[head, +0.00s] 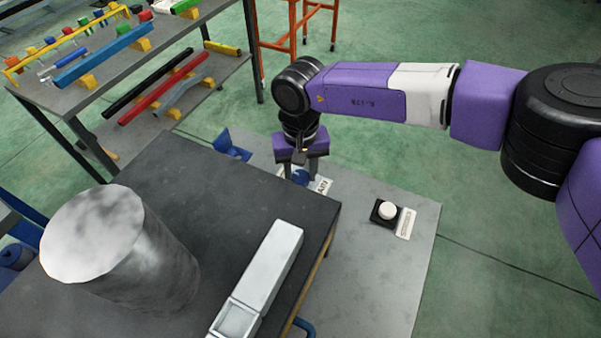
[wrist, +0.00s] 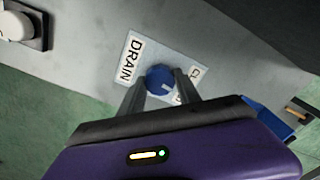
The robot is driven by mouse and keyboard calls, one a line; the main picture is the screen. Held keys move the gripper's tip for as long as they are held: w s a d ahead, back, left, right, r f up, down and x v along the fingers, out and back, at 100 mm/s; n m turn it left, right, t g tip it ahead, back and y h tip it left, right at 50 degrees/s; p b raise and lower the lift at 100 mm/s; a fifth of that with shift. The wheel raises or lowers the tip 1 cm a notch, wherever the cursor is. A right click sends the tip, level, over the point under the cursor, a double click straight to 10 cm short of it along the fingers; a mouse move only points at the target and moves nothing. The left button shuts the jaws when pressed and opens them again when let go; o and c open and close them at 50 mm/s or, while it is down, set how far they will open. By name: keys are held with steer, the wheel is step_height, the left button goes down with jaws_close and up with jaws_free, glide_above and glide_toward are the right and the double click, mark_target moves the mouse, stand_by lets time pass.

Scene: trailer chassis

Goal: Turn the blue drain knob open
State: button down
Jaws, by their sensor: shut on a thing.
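The blue drain knob (wrist: 160,78) sits on a grey panel in the wrist view, with a white line on its face. A white label reading DRAIN (wrist: 130,60) lies beside it. In the head view the knob (head: 300,177) shows partly below my gripper (head: 302,172), which points down at it. In the wrist view my gripper (wrist: 162,86) has one finger on each side of the knob, shut on it. The lower side of the knob and part of the lettering are hidden by the fingers.
A white round button (head: 387,211) on a black base stands on the grey panel (head: 400,270) to the right. A dark bench top (head: 190,200) with a metal cylinder (head: 120,250) and a pale bar (head: 268,270) lies close on the left. A blue bracket (head: 230,146) stands behind.

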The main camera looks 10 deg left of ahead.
steer(key=m+b, duration=0.1)
steer(key=m, duration=0.3)
steer(key=m+b, duration=0.1)
steer(key=m, duration=0.3)
steer(key=shift+m, duration=0.4)
steer(key=m+b, duration=0.1)
steer(key=m, duration=0.3)
steer(key=shift+w+r+m, duration=0.1)
steer(key=shift+m, duration=0.2)
steer(key=m, duration=0.3)
steer(key=shift+m, duration=0.3)
steer(key=m, duration=0.4)
steer(key=shift+m, duration=0.3)
steer(key=m, duration=0.9)
steer(key=shift+m+p, duration=0.45)
steer(key=shift+m, duration=1.45)
